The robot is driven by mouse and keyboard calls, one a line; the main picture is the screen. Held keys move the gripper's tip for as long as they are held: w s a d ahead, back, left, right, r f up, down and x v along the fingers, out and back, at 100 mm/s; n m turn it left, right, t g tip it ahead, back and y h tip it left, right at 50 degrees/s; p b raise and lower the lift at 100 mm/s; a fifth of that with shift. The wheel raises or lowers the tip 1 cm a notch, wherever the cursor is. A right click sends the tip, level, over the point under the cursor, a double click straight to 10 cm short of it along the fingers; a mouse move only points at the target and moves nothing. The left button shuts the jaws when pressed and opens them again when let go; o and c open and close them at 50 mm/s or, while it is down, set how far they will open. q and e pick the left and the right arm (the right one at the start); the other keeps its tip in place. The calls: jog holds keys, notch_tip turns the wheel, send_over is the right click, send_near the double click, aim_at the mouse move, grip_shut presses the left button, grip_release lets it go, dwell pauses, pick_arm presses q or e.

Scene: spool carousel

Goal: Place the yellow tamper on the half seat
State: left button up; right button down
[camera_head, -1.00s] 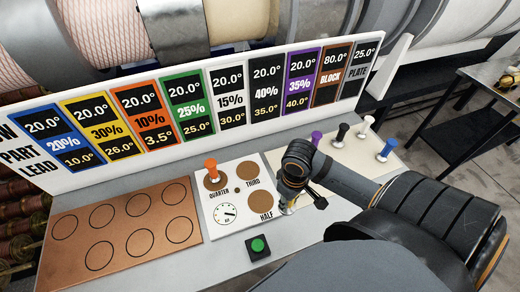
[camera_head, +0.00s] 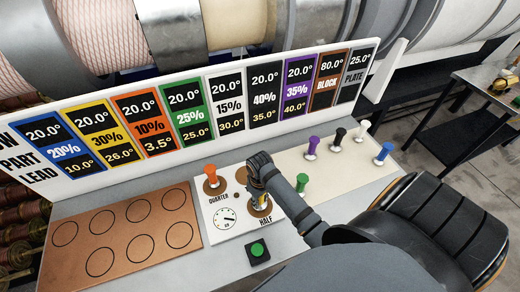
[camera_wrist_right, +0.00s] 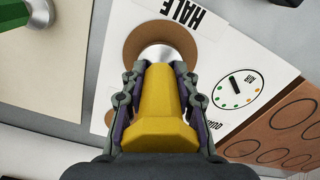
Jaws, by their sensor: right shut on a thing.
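My right gripper (camera_head: 259,199) is shut on the yellow tamper (camera_wrist_right: 161,108), fingers on either side of its handle. The tamper's silver base (camera_wrist_right: 160,54) points down over the brown half seat (camera_wrist_right: 137,36), just by the HALF label. In the head view, the gripper mostly hides the tamper, and only the rim of the half seat (camera_head: 268,212) shows. The base overlaps the seat in both views; I cannot tell if it touches. My left gripper is not in view.
An orange tamper (camera_head: 211,178) stands on the quarter seat. Green (camera_head: 302,183), purple (camera_head: 312,147), black (camera_head: 338,138), white (camera_head: 362,131) and blue (camera_head: 383,153) tampers stand to the right. A green button (camera_head: 257,248) is in front. The copper mat (camera_head: 125,235) is bare.

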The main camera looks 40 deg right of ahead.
jog(key=shift+w+f, duration=0.1)
jog(key=shift+f, duration=0.2)
jog(key=c, duration=1)
grip_release()
jog(key=shift+f, duration=0.1)
notch_tip(320, 180, up, 9)
jog(key=b, duration=0.2)
jog(key=shift+b, duration=0.3)
notch_tip(320, 180, up, 2)
jog(key=shift+r+p, duration=0.2)
jog(key=shift+p, duration=0.6)
jog(key=shift+r+p, duration=0.45)
jog(key=shift+f, duration=0.1)
